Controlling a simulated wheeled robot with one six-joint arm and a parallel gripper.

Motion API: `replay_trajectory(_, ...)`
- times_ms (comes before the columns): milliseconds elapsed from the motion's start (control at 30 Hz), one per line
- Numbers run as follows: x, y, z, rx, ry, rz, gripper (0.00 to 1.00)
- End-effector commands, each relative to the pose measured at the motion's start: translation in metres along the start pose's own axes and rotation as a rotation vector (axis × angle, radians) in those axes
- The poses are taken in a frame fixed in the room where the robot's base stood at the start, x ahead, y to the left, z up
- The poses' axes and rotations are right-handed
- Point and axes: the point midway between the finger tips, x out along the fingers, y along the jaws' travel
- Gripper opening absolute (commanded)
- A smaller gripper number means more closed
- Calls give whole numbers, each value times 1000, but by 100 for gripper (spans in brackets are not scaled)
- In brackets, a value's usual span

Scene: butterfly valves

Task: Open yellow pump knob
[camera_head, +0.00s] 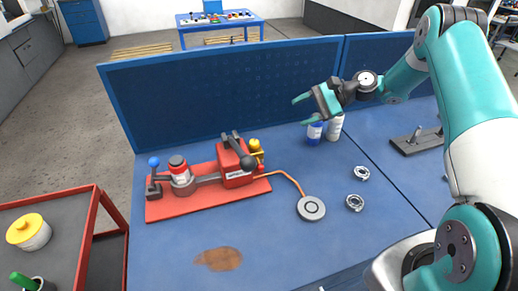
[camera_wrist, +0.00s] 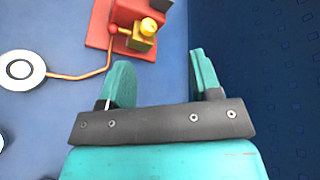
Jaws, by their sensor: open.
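The yellow pump knob (camera_head: 254,145) sits on a small brass-coloured block at the right end of the red pump unit (camera_head: 236,172) in the head view. In the wrist view the yellow knob (camera_wrist: 149,26) shows near the top, with the red body beside it. The unit stands on a red base plate (camera_head: 170,208) on the blue table. My gripper (camera_head: 298,99) is up and to the right of the knob, well apart from it. Its two teal fingers (camera_wrist: 160,82) are spread, with nothing between them.
A blue panel (camera_head: 220,95) rises behind the pump, close to my gripper. An orange hose runs to a round grey disc (camera_head: 311,208). Metal rings (camera_head: 355,203) lie to the right. The table front is mostly clear.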

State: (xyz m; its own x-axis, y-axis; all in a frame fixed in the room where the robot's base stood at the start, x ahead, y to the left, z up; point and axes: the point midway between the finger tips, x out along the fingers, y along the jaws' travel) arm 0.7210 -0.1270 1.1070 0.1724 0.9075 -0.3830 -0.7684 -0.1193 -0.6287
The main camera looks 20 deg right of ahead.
Motion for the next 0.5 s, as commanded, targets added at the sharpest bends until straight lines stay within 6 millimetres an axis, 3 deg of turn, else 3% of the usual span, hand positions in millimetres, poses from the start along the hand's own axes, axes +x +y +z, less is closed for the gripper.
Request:
replay_trajectory(100,-9,20,-15,355,16,-26,58)
replay_trajectory(200,-15,29,-21,575,21,-42,58)
replay_trajectory(333,-19,34,-24,734,22,-54,58)
replay_trajectory(500,-11,34,-23,779,20,-55,58)
